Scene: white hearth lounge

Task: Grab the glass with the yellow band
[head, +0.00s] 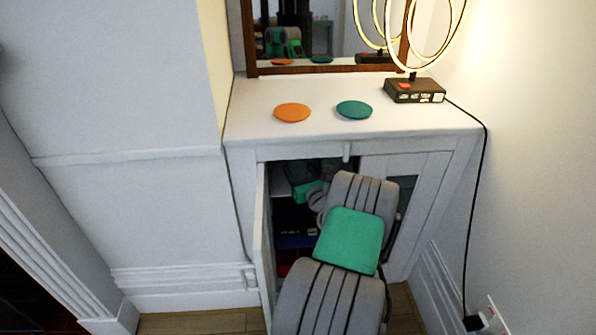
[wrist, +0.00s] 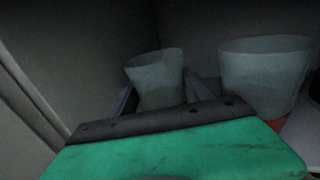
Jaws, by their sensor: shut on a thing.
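In the wrist view my gripper (wrist: 160,94) has a finger on each side of a pale translucent glass (wrist: 155,72) and is shut on it. The glass tilts slightly in the picture. Its lower part is hidden behind the gripper's dark bar, and I see no yellow band on the part that shows. A second, larger-looking translucent glass (wrist: 262,78) stands to the right, with a reddish-orange patch low on it. In the head view my arm reaches into the cabinet, and the glasses cannot be made out there.
The white cabinet (head: 240,125) has its left door (head: 264,240) open beside my arm. Dark and blue items lie inside. On its top are an orange disc (head: 292,112), a green disc (head: 354,109) and a lamp (head: 414,91). A wall rises close on the right.

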